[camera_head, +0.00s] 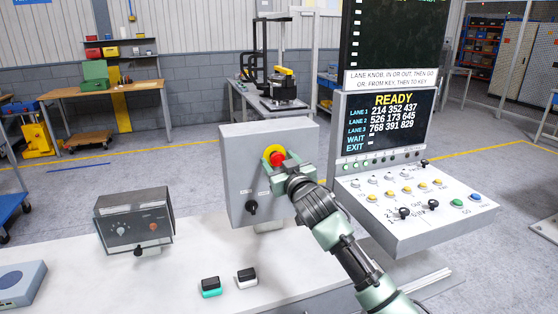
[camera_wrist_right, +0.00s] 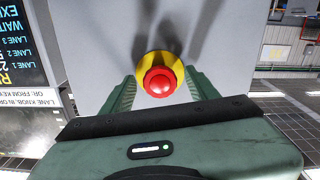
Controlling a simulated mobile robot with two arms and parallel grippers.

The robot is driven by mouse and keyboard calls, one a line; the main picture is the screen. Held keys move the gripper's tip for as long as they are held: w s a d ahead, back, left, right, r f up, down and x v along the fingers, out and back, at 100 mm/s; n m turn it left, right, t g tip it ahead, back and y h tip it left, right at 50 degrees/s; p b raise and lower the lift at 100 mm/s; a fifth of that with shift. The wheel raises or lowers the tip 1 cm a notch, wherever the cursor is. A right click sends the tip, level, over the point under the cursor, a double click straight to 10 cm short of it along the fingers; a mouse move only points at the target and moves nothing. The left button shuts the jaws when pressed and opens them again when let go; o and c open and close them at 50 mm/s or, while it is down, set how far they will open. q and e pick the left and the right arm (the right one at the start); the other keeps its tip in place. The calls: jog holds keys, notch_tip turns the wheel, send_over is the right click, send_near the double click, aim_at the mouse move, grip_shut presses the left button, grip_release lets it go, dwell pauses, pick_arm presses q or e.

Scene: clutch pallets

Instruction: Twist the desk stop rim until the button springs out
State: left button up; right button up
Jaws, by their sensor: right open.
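The desk stop is a red mushroom button (camera_head: 278,159) on a yellow round backing, on the front of a grey box (camera_head: 240,165) on the desk. In the right wrist view the red button (camera_wrist_right: 159,82) sits in front of the yellow disc (camera_wrist_right: 146,60). My right gripper (camera_head: 274,158) is at the button, its green fingers open on either side of it. In the right wrist view the fingers (camera_wrist_right: 159,90) flank the button with a gap visible on each side. My left gripper is not in view.
A black selector knob (camera_head: 252,207) is lower on the box. A console (camera_head: 415,205) with knobs, buttons and a READY screen (camera_head: 390,122) stands at right. A dark-faced control box (camera_head: 135,222) and two small rocker switches (camera_head: 210,286) are on the white desk (camera_head: 185,270).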

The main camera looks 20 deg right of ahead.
jog(key=shift+c, duration=0.2)
grip_shut()
jog(key=m, duration=0.3)
jog(key=shift+m, duration=0.3)
jog(key=shift+m+p, duration=0.7)
jog(key=shift+m, duration=1.2)
jog(key=shift+r, duration=0.1)
